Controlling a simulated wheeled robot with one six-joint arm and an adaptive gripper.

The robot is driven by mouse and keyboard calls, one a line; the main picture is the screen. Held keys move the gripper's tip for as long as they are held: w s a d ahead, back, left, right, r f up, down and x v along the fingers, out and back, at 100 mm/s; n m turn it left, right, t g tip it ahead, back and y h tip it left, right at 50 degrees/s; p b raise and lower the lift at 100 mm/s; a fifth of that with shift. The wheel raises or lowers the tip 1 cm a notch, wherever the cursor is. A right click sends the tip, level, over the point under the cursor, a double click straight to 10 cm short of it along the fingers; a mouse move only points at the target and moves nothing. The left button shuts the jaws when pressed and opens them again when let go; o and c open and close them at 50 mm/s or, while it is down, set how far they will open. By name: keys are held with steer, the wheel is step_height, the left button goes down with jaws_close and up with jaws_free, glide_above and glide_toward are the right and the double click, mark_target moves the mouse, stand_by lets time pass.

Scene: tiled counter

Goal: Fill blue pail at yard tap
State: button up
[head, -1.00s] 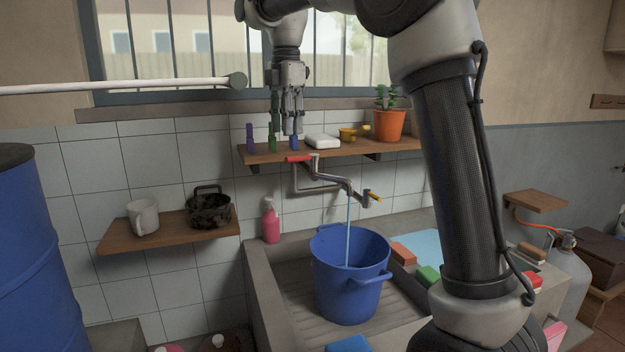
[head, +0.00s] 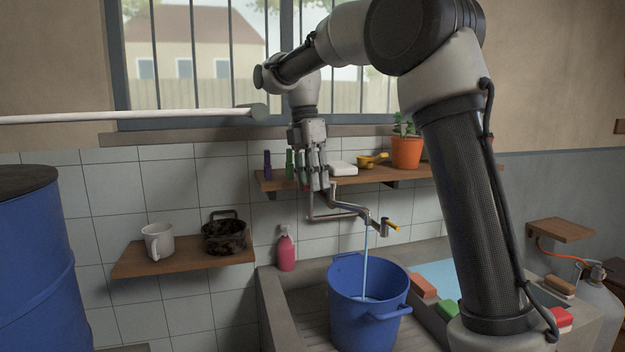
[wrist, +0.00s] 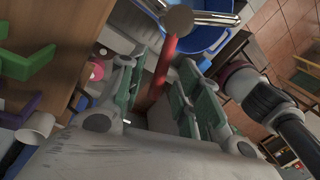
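The blue pail (head: 366,318) stands upright in the sink under the tap spout (head: 388,228). A thin stream of water (head: 366,252) runs from the spout into it. The water level inside is hard to tell. The tap's grey pipe (head: 345,200) runs below the wooden shelf. My gripper (head: 318,187) is down at the pipe's left end and mostly hides the red handle there. In the wrist view, the red handle (wrist: 170,62) lies between my green-padded fingers, with gaps beside it, so my gripper is open. The pail's blue rim (wrist: 212,42) shows beyond.
The shelf (head: 375,177) holds bottles, a white block, a yellow scoop (head: 371,160) and a potted plant (head: 406,152), close behind my gripper. A white pole (head: 130,117) juts in from the left. A pink bottle (head: 286,250) stands left of the pail.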

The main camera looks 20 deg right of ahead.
steer(key=shift+c, duration=0.2)
jaws_close()
steer(key=w+m, duration=0.1)
steer(key=m, duration=0.1)
steer(key=w+m, duration=0.1)
steer(key=m, duration=0.1)
steer(key=shift+a+y, duration=0.1)
steer(key=shift+y, duration=0.3)
steer(key=shift+o, duration=0.2)
jaws_free()
